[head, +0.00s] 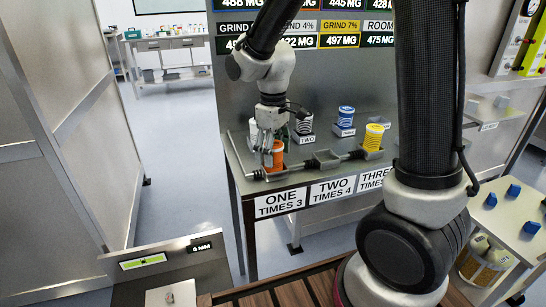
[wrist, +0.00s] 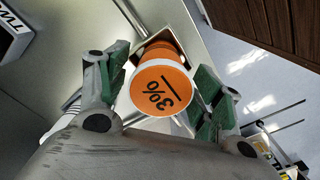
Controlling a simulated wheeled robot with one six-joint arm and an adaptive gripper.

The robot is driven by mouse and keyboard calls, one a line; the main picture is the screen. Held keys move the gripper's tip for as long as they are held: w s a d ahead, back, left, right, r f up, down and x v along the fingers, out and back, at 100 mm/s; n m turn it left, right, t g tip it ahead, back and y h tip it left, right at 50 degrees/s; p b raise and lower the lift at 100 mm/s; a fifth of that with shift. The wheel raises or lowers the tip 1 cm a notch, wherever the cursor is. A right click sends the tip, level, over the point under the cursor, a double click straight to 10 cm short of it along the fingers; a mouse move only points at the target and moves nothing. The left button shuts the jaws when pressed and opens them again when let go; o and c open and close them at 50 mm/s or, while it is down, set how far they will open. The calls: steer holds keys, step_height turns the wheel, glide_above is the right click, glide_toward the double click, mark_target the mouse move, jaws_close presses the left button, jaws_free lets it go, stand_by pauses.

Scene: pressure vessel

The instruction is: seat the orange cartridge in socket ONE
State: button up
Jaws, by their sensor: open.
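The orange cartridge (head: 274,156) stands at the front left of the bench, at the socket above the sign ONE (head: 279,202). In the wrist view its round orange top (wrist: 160,90) is marked 3%. A metal rim shows beyond it; how deep it sits cannot be told. My gripper (head: 268,140) reaches down over the cartridge from above. In the wrist view its green-padded fingers (wrist: 159,95) are open, one on each side of the cartridge, and firm contact is not visible.
A yellow cartridge (head: 374,138) stands near the sign THREE (head: 375,178). The middle socket (head: 322,159) above the sign TWO looks empty. A display board (head: 330,60) rises behind.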

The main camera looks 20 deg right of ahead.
step_height(320, 180, up, 10)
steer(key=shift+r, duration=0.15)
steer(key=s+d+r+m+t, duration=0.2)
steer(key=s+d+m, duration=0.2)
steer(key=s+d, duration=0.3)
steer(key=s+d+r+m+t, duration=0.2)
steer(key=s+d, duration=0.6)
steer(key=s, duration=0.4)
steer(key=shift+s+m, duration=0.15)
steer(key=shift+m, duration=0.75)
